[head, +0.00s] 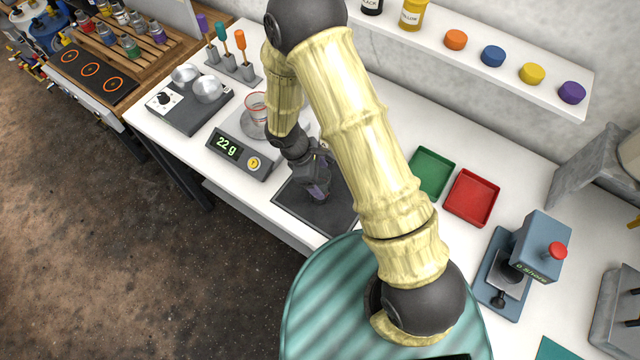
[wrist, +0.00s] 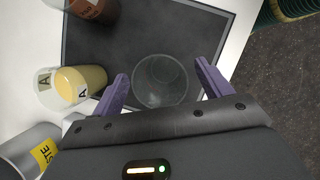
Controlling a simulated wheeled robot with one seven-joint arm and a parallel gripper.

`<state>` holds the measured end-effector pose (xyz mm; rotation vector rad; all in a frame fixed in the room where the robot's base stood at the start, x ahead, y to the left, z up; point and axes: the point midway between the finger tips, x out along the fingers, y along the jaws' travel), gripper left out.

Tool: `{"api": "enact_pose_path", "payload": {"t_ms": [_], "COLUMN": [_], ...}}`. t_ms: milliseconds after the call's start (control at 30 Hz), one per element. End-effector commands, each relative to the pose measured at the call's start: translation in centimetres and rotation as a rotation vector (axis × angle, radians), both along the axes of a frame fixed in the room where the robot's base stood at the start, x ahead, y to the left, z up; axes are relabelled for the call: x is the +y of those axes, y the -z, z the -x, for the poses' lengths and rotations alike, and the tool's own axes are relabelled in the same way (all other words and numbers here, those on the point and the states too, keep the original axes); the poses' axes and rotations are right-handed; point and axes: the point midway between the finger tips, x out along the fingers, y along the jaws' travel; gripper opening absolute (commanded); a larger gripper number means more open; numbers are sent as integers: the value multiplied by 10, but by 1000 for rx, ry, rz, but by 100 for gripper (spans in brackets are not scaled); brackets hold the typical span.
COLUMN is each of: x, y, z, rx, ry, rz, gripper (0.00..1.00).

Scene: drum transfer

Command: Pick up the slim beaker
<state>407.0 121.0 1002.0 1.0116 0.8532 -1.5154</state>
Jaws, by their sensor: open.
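A clear, empty glass vessel (wrist: 160,82), which looks like the slim beaker, stands on a dark mat (wrist: 205,35) in the wrist view, seen from above. My gripper (wrist: 161,70) is open, with one purple finger on each side of the vessel. A gap shows between the vessel and the fingers; I cannot tell how far down the fingers reach. In the head view my gripper (head: 318,188) is low over the dark mat (head: 290,205), and the vessel is hidden there.
Left of the vessel in the wrist view are a yellow-filled beaker marked A (wrist: 82,84), a brown-filled container (wrist: 97,8) and a grey waste container (wrist: 28,150). A scale reading 22 g (head: 238,155) and green (head: 432,172) and red (head: 470,198) trays flank the mat.

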Motion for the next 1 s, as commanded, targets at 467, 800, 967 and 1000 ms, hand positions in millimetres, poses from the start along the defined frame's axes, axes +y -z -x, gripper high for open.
{"api": "enact_pose_path", "payload": {"t_ms": [467,800,967,1000], "x": [-8,-8,-8,-8], "y": [20,20,20,20], "z": [1,1,1,1], "rx": [-2,-1,-1,-1], "ry": [-1,0,1,1], "rz": [0,0,0,0], "gripper": [78,68,36,30]}}
